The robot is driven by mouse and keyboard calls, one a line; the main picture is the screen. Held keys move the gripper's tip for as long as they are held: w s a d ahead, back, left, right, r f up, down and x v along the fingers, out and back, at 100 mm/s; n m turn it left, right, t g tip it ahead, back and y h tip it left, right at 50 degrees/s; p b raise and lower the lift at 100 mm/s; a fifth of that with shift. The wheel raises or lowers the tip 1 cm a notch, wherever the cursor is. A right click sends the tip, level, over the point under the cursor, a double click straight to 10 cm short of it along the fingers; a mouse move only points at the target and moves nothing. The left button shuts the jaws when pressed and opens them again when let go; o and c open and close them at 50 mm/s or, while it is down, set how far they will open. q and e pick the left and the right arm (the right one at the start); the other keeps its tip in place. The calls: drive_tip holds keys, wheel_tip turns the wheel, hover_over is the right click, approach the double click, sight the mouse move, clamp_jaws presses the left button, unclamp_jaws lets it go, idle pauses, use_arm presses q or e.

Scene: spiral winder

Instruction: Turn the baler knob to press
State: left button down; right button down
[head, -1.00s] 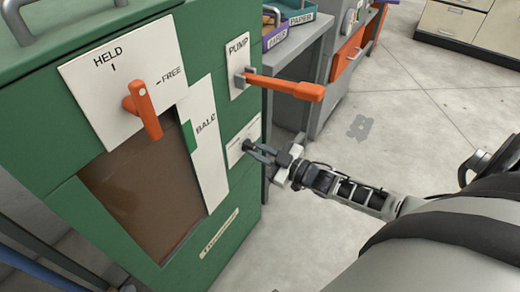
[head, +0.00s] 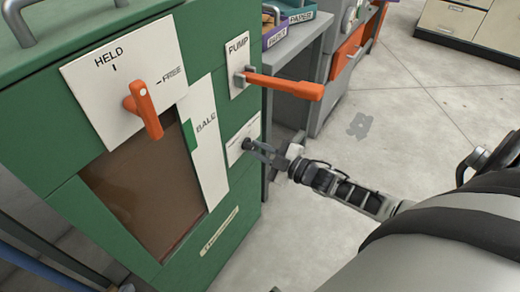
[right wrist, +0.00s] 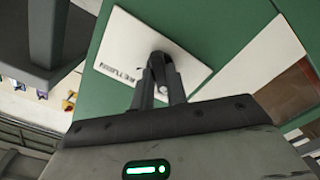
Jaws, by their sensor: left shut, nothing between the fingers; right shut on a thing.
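The green baler (head: 60,140) fills the left of the head view. A small dark knob (head: 247,144) sits on a white plate (head: 236,156) low on its front. The plate also shows in the right wrist view (right wrist: 122,48), with lettering that seems to read RETURN. My right gripper (head: 252,146) is shut on this knob; in the right wrist view, its fingers (right wrist: 160,72) close around the knob, partly hiding it. Only a small grey tip of my left gripper (head: 127,288) shows at the bottom edge, shut and empty, away from the knob.
An orange lever (head: 285,86) on the PUMP plate juts out above my right gripper. An orange handle (head: 144,110) on the HELD/FREE plate (head: 85,85) points down over a brown window (head: 145,195). Grey floor (head: 440,130) lies open at right.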

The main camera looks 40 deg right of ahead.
use_arm(q)
drive_tip(key=shift+r, duration=0.1)
use_arm(e)
drive_tip(key=c, duration=1.4)
unclamp_jaws()
